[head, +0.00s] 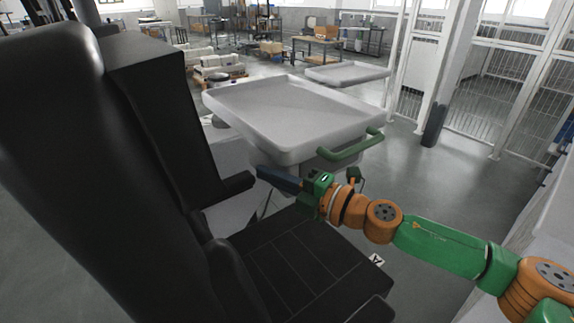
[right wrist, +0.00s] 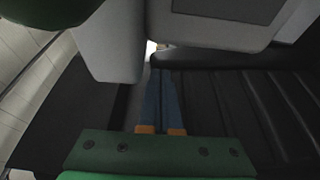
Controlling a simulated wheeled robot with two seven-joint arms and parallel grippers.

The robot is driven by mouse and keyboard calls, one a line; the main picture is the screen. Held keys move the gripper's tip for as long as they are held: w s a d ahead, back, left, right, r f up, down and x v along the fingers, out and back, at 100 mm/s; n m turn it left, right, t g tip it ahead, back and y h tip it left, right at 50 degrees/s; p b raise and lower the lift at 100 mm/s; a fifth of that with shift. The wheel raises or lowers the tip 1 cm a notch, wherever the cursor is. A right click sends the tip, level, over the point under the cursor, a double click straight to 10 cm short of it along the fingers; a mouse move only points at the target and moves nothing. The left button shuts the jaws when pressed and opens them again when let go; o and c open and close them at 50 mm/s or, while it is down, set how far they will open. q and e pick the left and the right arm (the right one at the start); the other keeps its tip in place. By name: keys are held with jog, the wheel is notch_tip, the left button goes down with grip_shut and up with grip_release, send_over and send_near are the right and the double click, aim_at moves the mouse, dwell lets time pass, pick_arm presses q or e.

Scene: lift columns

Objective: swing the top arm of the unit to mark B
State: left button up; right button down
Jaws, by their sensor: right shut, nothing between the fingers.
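A large pale grey tray (head: 300,105) with a raised rim and a green handle (head: 350,144) on its front right edge appears to be the unit's top part. The arm bearing it is mostly hidden. My right gripper (head: 262,173) is shut and empty, below the tray's near edge, left of and below the handle. In the right wrist view its blue fingers (right wrist: 160,80) lie together, with a grey underside (right wrist: 220,20) above them. A small white label with a dark sign (head: 376,260) is at the seat's right; I cannot read it surely. My left gripper is out of view.
A black padded chair fills the left, with a tall back (head: 60,150), an armrest (head: 225,188) and a seat (head: 310,260) under my right gripper. A second grey tray (head: 345,73) stands behind. A pillar (head: 437,120) and barred partitions are at right. Floor between is clear.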

aim_at(287, 169)
jog(key=d, duration=0.1)
jog(key=w+d, duration=0.1)
jog(key=d, duration=0.1)
jog(key=shift+w+d, duration=0.2)
jog(key=shift+w, duration=0.15)
jog(key=w+d, duration=0.1)
jog(key=d, duration=0.1)
jog(key=w+d+b, duration=0.1)
jog(key=d, duration=0.2)
jog(key=w+d+b, duration=0.1)
jog(key=d, duration=0.1)
jog(key=shift+w+d+r, duration=0.1)
jog(key=shift+w+d, duration=0.2)
jog(key=shift+d, duration=0.1)
